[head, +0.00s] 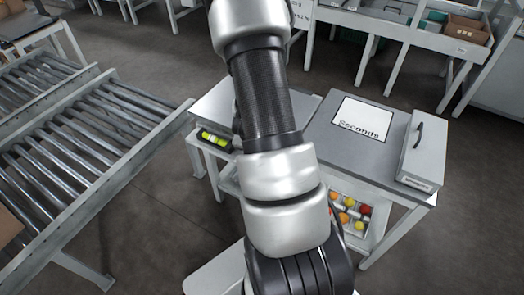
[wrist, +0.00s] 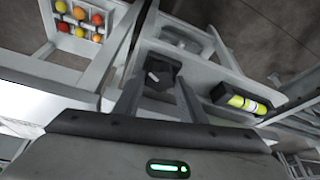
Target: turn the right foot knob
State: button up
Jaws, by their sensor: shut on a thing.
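A dark knob (wrist: 160,78) with a small white mark on it shows in the wrist view, at the side of a light grey frame. My gripper (wrist: 158,92) has one finger on each side of this knob and is shut on it. The knob's far side and the foot under it are hidden. A level with a yellow-green vial (wrist: 243,103) sits to the right of the knob, and it also shows in the head view (head: 215,139). In the head view my arm hides the knob and my gripper.
A grey bench (head: 325,145) bears a "Seconds" sign (head: 362,119) and a handled box (head: 418,150). A tray of red, orange and yellow tomatoes (head: 350,213) is below it, also in the wrist view (wrist: 80,20). A roller conveyor (head: 85,140) fills the left.

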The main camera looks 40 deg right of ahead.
jog(key=m+p, duration=0.2)
jog(key=m+g+p, duration=0.1)
jog(key=p, duration=0.2)
jog(key=shift+w+a+r+m+g, duration=0.15)
jog(key=shift+r+m+g, duration=0.15)
jog(key=shift+r+m, duration=0.1)
jog(key=m+p, duration=0.2)
jog(key=p, duration=0.3)
jog(key=shift+w+m+g+h, duration=0.1)
jog(key=shift+m+g+h, duration=0.2)
jog(key=shift+g+h, duration=0.1)
jog(key=m+p, duration=0.1)
jog(key=p, duration=0.1)
jog(key=m+g+p, duration=0.1)
jog(key=p, duration=0.1)
jog(key=shift+w+f+m, duration=0.1)
jog(key=shift+f+m, duration=0.1)
jog(key=shift+m, duration=0.2)
jog(key=shift+f+m+g+p, duration=0.15)
jog(key=shift+m+g+p, duration=0.15)
jog(key=shift+m+p, duration=0.25)
jog(key=shift+f, duration=0.1)
jog(key=o, duration=0.8)
